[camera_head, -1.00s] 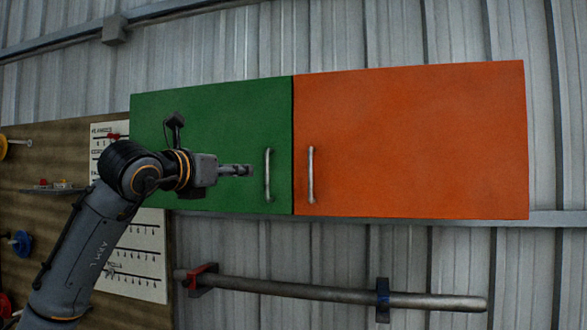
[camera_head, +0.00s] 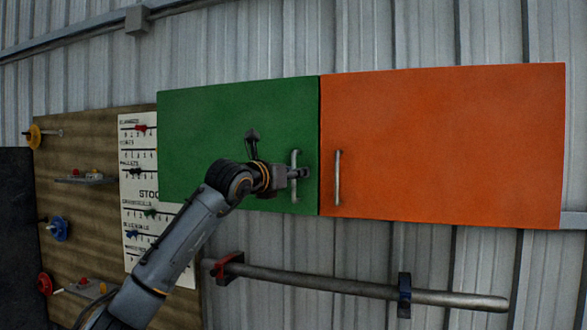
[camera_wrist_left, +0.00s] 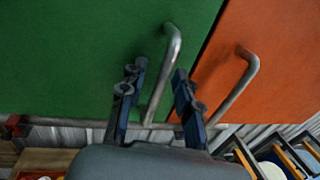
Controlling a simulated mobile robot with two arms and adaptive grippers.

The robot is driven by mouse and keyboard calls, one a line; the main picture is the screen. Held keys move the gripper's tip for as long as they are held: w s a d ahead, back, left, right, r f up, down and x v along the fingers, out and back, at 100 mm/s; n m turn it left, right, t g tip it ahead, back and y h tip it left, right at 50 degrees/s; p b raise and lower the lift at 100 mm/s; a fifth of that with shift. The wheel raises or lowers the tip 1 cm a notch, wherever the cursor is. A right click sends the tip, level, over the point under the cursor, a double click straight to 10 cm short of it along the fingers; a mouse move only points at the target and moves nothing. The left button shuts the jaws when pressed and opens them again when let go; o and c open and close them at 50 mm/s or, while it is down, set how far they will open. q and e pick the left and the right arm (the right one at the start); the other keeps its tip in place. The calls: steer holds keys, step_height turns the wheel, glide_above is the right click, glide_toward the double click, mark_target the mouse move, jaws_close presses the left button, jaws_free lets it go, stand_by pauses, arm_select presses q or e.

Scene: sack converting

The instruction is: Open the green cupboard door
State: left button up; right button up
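The green cupboard door (camera_head: 225,125) is shut, level with the orange door beside it. Its upright metal handle (camera_head: 294,190) is near its right edge. My left gripper (camera_head: 302,173) is at this handle in the head view, its fingertips overlapping it. In the left wrist view, the two dark fingers (camera_wrist_left: 160,88) are spread apart, one on each side of the green door's handle (camera_wrist_left: 173,50). The handle does not look clamped; whether a finger touches it I cannot tell. My right gripper is not in view.
The orange door (camera_head: 440,145) has its own handle (camera_head: 338,178) close to the right. A long metal bar (camera_head: 330,284) runs below the cupboard on red and blue brackets. A board with a white chart (camera_head: 140,190) and pegs stands at the left.

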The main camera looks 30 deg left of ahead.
arm_select(q)
jaws_close()
